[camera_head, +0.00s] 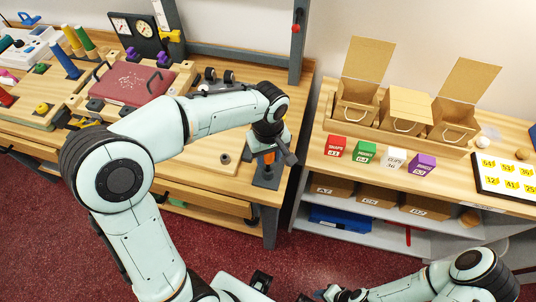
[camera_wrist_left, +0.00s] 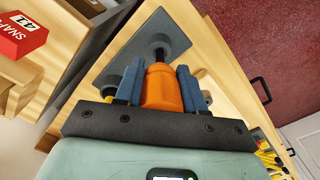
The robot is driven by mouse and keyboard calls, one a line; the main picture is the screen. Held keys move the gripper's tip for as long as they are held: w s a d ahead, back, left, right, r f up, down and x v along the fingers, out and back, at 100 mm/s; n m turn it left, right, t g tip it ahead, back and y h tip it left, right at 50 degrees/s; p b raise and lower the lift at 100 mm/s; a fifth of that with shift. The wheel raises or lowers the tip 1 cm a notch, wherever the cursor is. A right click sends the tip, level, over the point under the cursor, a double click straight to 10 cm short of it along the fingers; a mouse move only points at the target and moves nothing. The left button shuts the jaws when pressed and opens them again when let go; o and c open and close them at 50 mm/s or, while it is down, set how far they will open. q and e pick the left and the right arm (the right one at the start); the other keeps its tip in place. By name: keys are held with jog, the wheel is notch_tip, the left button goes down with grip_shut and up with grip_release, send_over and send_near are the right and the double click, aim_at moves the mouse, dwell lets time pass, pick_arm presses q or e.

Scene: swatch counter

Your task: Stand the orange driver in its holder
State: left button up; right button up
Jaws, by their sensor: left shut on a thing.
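The orange driver (camera_wrist_left: 162,88) is between the blue fingers of my left gripper (camera_wrist_left: 160,80) in the left wrist view. My left gripper (camera_head: 268,152) is shut on its orange handle. A dark grey holder plate (camera_wrist_left: 165,30) lies beyond the driver, with a dark round part near the driver's far end. In the head view the orange handle (camera_head: 269,158) shows just above the grey holder (camera_head: 267,180) at the right front corner of the wooden table. I cannot tell whether the driver's tip is inside the holder. My right gripper (camera_head: 336,294) is partly visible at the bottom edge; its jaw state is unclear.
A maroon case (camera_head: 132,83) and several tools stand farther left. Across a gap, a shelf unit holds several coloured boxes, including a red one (camera_head: 336,147), and cardboard bins.

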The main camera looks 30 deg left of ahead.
aim_at(268, 168)
pick_arm(q)
jog(key=shift+f, duration=0.1)
pick_arm(e)
jog(key=shift+f, duration=0.15)
pick_arm(q)
jog(key=shift+f, duration=0.3)
pick_arm(e)
jog(key=shift+s+f, duration=0.2)
pick_arm(q)
jog(key=shift+f+b, duration=0.2)
jog(key=shift+b, duration=0.2)
pick_arm(e)
jog(key=shift+f, duration=0.15)
pick_arm(q)
jog(key=shift+f, duration=0.35)
pick_arm(e)
jog(key=shift+s+f, duration=0.25)
jog(key=shift+f, duration=0.05)
pick_arm(q)
jog(key=shift+f+b, duration=0.35)
jog(key=shift+b, duration=0.1)
pick_arm(e)
jog(key=shift+s+f, duration=0.1)
jog(key=shift+f, duration=0.15)
pick_arm(q)
jog(key=shift+f+b, duration=0.35)
jog(key=shift+f, duration=0.15)
pick_arm(e)
jog(key=shift+s+f, duration=0.2)
jog(key=shift+f, duration=0.2)
